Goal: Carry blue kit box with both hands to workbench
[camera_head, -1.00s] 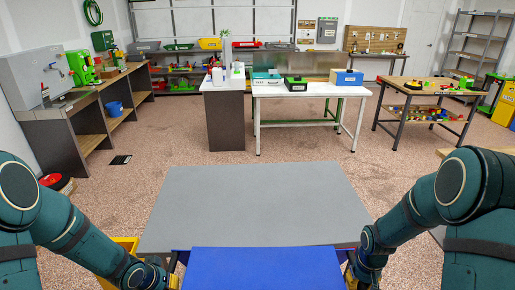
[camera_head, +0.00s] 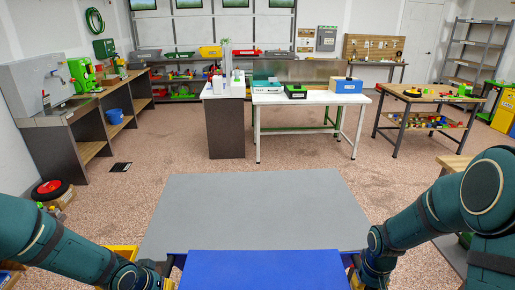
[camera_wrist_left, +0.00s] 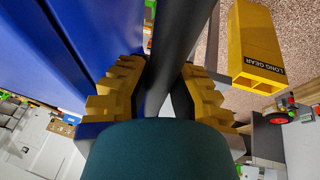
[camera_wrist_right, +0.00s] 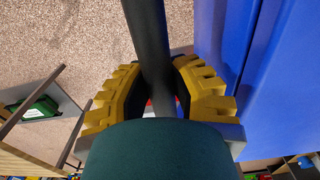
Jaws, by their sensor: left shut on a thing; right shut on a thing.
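The blue kit box (camera_head: 265,271) shows at the bottom centre of the head view, between my two arms; its near part is cut off by the frame. My left gripper (camera_wrist_left: 165,80) is shut around a dark round bar beside the box's blue side (camera_wrist_left: 75,50). My right gripper (camera_wrist_right: 160,80) is likewise shut around a dark bar beside the blue side (camera_wrist_right: 275,80). The bars look like the box's handles. The head view barely shows either gripper. Several benches stand ahead; which is the task's workbench I cannot tell.
A grey flat top (camera_head: 255,205) lies just beyond the box. Farther off are a white table (camera_head: 312,98) with boxes on it, a wooden-topped bench (camera_head: 430,95) at right and a long bench (camera_head: 95,98) at left. A yellow bin (camera_wrist_left: 250,50) sits near my left gripper. Open floor lies between.

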